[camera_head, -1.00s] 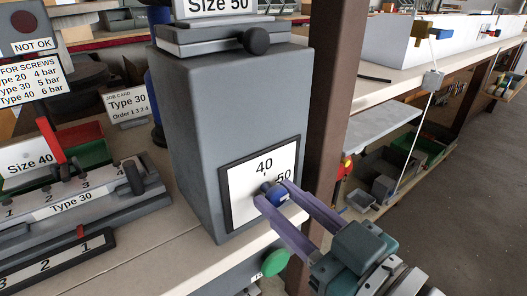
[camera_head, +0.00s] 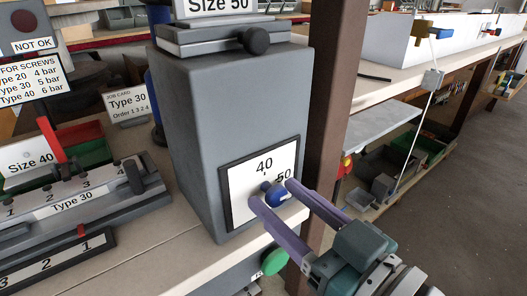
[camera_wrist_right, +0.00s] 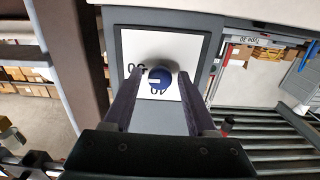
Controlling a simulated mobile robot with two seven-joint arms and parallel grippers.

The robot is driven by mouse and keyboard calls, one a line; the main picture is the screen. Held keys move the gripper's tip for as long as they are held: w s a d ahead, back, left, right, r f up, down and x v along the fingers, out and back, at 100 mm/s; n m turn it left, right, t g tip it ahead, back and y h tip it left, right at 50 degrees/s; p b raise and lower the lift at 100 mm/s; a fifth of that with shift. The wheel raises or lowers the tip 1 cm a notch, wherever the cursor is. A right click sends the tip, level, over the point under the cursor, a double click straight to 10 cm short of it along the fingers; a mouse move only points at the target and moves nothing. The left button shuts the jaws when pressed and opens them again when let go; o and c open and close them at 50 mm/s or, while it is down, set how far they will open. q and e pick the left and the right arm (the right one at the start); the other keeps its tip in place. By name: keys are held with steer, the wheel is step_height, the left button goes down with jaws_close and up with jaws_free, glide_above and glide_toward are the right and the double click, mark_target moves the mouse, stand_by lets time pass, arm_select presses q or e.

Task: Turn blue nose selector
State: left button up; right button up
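The blue nose selector (camera_head: 276,195) is a round blue knob on a white dial plate (camera_head: 240,192) marked 40 and 50. The plate has a dark frame and sits on the front of a tall grey box. The right gripper (camera_head: 271,192) is open, with one purple finger on each side of the knob. In the right wrist view the knob (camera_wrist_right: 161,82) lies between the spread fingers (camera_wrist_right: 158,100), with gaps on both sides. A white mark shows on the knob's left half there; its exact setting is hard to tell. My left gripper is not in view.
The grey box (camera_head: 205,120) stands on the bench, with a brown post (camera_head: 335,90) close to its right. A green round button (camera_head: 274,262) is below the bench edge. A Type 30 fixture (camera_head: 80,205) lies to the left. Open floor is at the right.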

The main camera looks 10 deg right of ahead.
steer(key=shift+o, duration=0.4)
steer(key=shift+s, duration=0.1)
steer(key=shift+s+d, duration=0.2)
steer(key=shift+s, duration=0.05)
steer(key=p+v, duration=0.1)
steer(key=v, duration=0.8)
